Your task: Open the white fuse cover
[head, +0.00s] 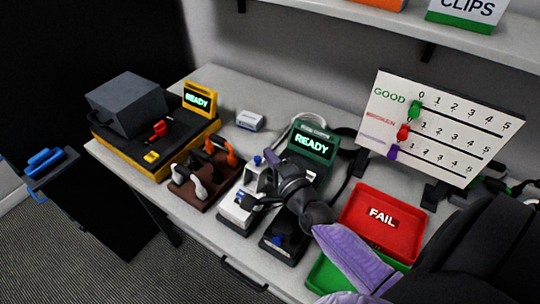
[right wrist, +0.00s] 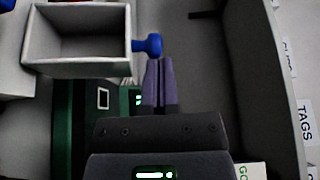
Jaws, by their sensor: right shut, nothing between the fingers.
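The white fuse cover (head: 256,180) stands raised on the white fuse unit (head: 235,215) in the head view. It has a blue knob (head: 257,161) at its top. In the right wrist view the cover (right wrist: 78,68) shows as a hollow, open-faced box, with the blue knob (right wrist: 148,45) on its right side. My right gripper (head: 270,158) is shut and empty. In the right wrist view its fingertips (right wrist: 156,62) are right beside the knob; I cannot tell whether they touch it. My left gripper is not in view.
A green READY tester (head: 312,145) stands right behind my right gripper. A brown rack with handles (head: 200,178) and a yellow-black machine (head: 155,140) stand to the left. A red FAIL tray (head: 385,240) and a peg board (head: 440,125) are to the right.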

